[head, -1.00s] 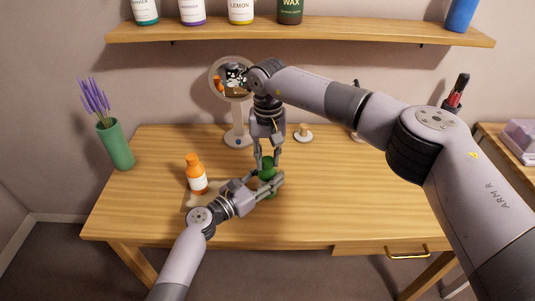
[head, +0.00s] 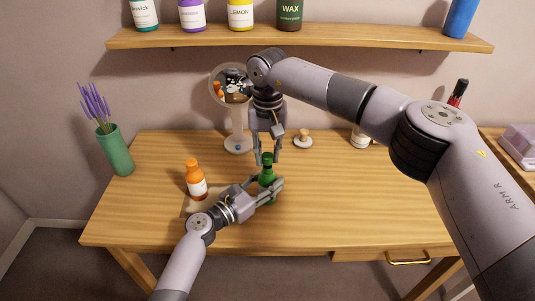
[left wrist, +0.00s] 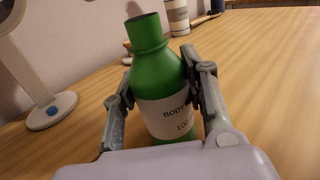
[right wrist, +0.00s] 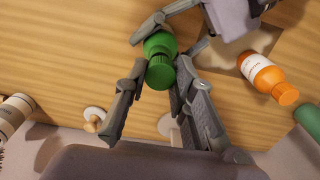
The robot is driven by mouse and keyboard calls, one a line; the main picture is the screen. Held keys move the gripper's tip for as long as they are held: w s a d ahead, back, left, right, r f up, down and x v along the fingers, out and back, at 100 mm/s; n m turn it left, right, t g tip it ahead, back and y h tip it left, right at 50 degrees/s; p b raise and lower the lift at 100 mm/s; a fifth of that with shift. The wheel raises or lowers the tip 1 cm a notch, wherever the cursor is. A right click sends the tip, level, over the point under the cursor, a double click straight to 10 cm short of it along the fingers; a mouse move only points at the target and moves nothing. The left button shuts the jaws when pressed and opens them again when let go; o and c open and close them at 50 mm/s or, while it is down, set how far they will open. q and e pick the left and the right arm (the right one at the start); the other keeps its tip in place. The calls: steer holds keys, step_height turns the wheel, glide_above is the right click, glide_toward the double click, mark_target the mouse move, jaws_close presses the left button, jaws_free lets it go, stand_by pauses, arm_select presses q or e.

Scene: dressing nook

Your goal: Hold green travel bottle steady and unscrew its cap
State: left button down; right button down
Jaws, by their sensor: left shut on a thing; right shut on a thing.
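The green travel bottle (head: 267,180) stands upright near the table's middle, and its white label shows in the left wrist view (left wrist: 168,75). My left gripper (head: 269,189) is shut around its body from the side. In the left wrist view the neck shows a dark rim on top and no finger on it. My right gripper (head: 267,163) points down from above, shut on the green cap (right wrist: 160,73). The cap appears lifted just off the neck, in line above the bottle; the gap is hard to see in the head view.
An orange bottle (head: 195,180) stands left of my left gripper on a tan mat (head: 190,207). A round mirror (head: 238,125) and a wooden-knobbed white piece (head: 303,140) are behind. A green vase (head: 115,152) stands at the left edge.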

step_height(320, 180, up, 3)
steer(key=shift+f, duration=0.2)
arm_select(q)
steer(key=c, duration=0.9)
jaws_free()
steer(key=shift+o, duration=0.2)
steer(key=shift+s+a, duration=0.1)
